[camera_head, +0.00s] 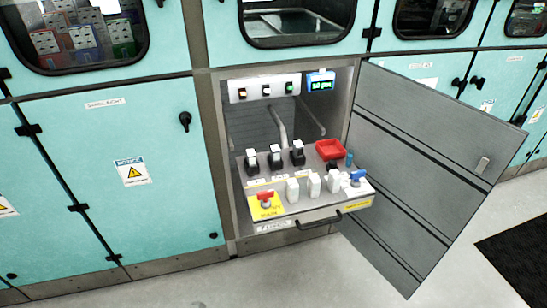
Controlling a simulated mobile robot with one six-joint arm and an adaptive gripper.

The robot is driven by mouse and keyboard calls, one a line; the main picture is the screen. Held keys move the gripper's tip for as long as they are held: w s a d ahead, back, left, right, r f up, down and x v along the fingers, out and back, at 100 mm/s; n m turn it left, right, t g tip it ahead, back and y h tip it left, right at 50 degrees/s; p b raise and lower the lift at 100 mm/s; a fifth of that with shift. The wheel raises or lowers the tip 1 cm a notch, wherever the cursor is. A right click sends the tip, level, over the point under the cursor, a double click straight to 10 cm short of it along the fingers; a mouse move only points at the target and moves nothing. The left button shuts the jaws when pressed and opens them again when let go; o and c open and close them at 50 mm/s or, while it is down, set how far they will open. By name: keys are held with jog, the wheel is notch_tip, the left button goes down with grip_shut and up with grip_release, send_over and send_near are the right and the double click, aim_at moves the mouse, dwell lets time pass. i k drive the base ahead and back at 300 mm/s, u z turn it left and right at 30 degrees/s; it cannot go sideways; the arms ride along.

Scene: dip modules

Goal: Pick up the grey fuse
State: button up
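An open drawer (276,212) stands out of a turquoise cabinet. On its front row stand 3 upright pale blocks, at left (292,190), in the middle (314,185) and at right (334,181). They look white to light grey and could be fuses. I cannot tell which piece is the grey fuse. My gripper is not in view.
A red tray (329,149) and a small blue cylinder (349,158) are at the drawer's back right. A red knob (265,197) is front left, a blue knob (356,177) right. The open grey door (430,165) stands close on the right. Floor in front is clear.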

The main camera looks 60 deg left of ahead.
aim_at(299, 147)
jog(key=k, duration=1.35)
jog(key=u, duration=1.8)
jog(key=i, duration=0.95)
jog(key=u, duration=0.05)
